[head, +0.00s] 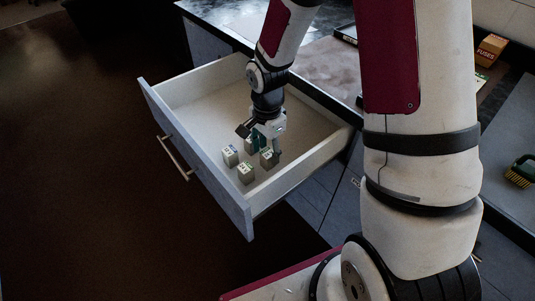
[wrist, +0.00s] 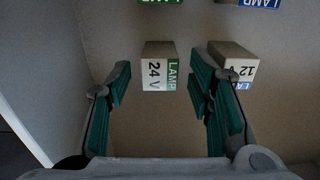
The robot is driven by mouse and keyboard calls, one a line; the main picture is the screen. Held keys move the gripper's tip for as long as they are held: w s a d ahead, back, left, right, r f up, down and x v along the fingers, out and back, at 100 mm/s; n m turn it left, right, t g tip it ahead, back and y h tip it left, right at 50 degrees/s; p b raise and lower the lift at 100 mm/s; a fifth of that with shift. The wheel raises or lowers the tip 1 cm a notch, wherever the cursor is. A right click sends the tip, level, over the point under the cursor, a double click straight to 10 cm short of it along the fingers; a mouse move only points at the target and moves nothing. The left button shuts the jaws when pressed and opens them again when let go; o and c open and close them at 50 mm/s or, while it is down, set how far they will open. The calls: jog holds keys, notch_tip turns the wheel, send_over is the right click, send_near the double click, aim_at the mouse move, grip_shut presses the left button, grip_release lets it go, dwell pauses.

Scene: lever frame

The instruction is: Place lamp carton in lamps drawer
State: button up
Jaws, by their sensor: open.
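The drawer (head: 190,152) stands pulled out, with several small lamp cartons on its pale floor. One carton at the front has a green label (head: 246,174), another a blue one (head: 229,156). My gripper (head: 262,143) is open, pointing down inside the drawer and partly hiding the cartons behind it. In the wrist view a green-labelled LAMP 24 V carton (wrist: 159,68) lies between the open fingers, with gaps on both sides. A blue-labelled LAMP 12 V carton (wrist: 234,63) is just right of the right finger. Two more cartons are cut off at the top edge.
An orange FUSES box (head: 490,48) stands on the counter at the upper right. A brush (head: 520,170) lies at the right edge. The drawer walls surround my gripper; bare drawer floor (head: 200,103) is free at the back left.

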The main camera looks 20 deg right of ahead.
aim_at(267, 153)
notch_tip(267, 153, up, 8)
jog(key=shift+r+p, duration=0.15)
jog(key=shift+p, duration=0.4)
jog(key=s+d+r+n+t, duration=0.1)
jog(key=s+r+n, duration=0.6)
jog(key=s+r, duration=0.6)
jog(key=s+r+n, duration=0.3)
jog(key=s, duration=0.3)
jog(key=s+r+n+t, duration=0.1)
jog(key=s+r+n, duration=0.2)
jog(key=s, duration=0.3)
jog(key=shift+s+a+n, duration=0.2)
jog(key=shift+s+n, duration=0.15)
jog(key=shift+n, duration=0.35)
notch_tip(267, 153, up, 9)
jog(key=t+p, duration=0.2)
jog(key=p, duration=0.6)
jog(key=shift+r, duration=0.2)
jog(key=shift+w+d, duration=0.1)
